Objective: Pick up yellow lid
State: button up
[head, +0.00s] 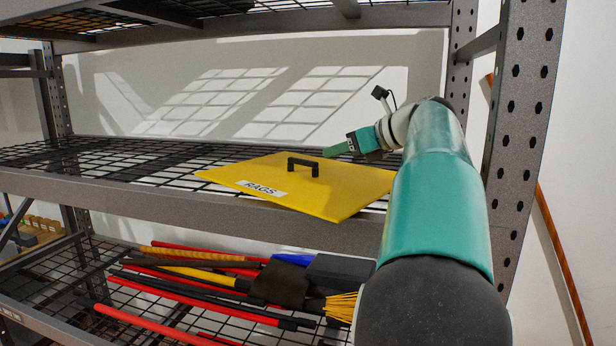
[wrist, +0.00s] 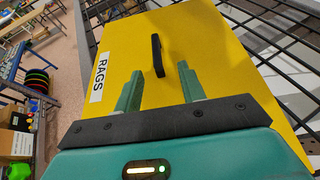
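The yellow lid (head: 340,192) lies flat on the wire middle shelf, with a white RAGS label (head: 262,189) near its front edge. It also fills much of the wrist view (wrist: 205,45). A black bar handle (head: 303,166) stands up from its middle and shows in the wrist view (wrist: 157,55). My gripper (head: 338,150) is above the lid, just right of and behind the handle in the head view. In the wrist view my gripper (wrist: 160,85) has its two green fingers apart, with nothing between them. The handle is ahead of the fingertips.
The grey steel rack has a perforated upright (head: 525,110) close to the right of my arm. An upper shelf (head: 270,22) hangs above. Several long-handled tools (head: 190,285) lie on the lower shelf. The middle shelf (head: 120,160) is bare left of the lid.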

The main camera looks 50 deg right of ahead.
aim_at(304, 160)
jog(key=x, duration=0.7)
jog(key=a+x, duration=0.1)
jog(key=x, duration=0.3)
jog(key=shift+w+f, duration=0.1)
jog(key=shift+w, duration=0.05)
jog(key=shift+d, duration=0.1)
grip_shut()
